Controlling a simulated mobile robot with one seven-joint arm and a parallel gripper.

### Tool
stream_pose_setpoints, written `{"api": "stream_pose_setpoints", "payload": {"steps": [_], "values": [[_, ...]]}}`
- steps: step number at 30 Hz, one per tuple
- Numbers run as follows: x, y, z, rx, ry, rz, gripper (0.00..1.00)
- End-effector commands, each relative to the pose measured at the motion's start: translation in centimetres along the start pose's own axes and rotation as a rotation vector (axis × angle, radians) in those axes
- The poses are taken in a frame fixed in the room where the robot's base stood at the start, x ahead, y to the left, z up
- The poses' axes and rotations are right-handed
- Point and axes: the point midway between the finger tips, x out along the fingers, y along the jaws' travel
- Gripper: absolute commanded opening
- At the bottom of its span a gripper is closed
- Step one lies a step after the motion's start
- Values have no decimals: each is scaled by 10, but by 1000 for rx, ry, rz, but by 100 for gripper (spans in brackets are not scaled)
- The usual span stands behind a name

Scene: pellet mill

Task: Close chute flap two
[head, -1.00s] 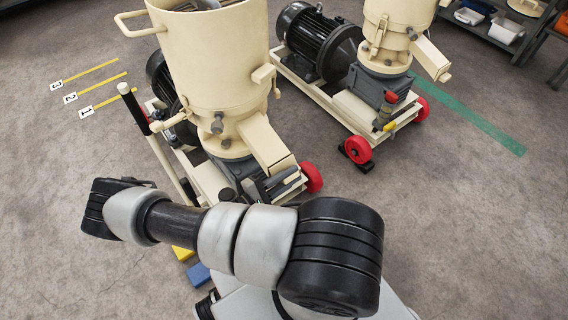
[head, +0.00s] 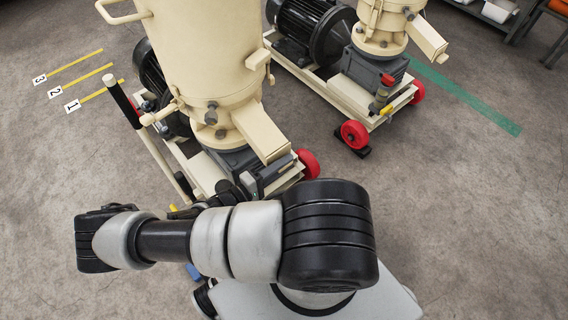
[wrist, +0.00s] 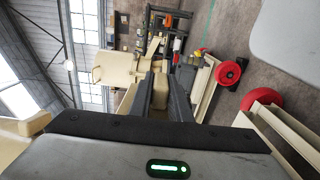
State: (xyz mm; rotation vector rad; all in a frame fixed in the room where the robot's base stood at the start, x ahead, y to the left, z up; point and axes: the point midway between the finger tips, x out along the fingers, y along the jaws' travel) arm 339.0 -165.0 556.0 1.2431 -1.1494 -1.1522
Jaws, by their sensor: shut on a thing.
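The near cream pellet mill (head: 205,60) has a square discharge chute (head: 262,135) sloping down to the right. My gripper (head: 262,178) is at the chute's lower end, partly hidden behind my own arm. In the wrist view its two dark fingers (wrist: 163,95) point away from the camera, with a cream part between them. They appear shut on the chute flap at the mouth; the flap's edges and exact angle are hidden.
A second cream mill (head: 378,25) with its own chute (head: 427,38) stands behind to the right. Red wheels (head: 354,134) stick out from its frame. Floor signs (head: 55,91) numbered 1, 2 and 3 lie at left.

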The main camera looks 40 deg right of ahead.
Motion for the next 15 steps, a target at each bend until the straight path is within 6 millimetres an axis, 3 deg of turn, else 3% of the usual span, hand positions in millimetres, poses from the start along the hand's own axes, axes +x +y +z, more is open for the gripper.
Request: {"api": "stream_pose_setpoints", "payload": {"steps": [1, 2, 5, 15], "values": [[-1, 0, -1, -1, 2, -1, 0], [-1, 0, -1, -1, 2, -1, 20], [-1, 0, 0, -1, 1, -1, 36], [0, 0, 0, -2, 0, -1, 36]]}}
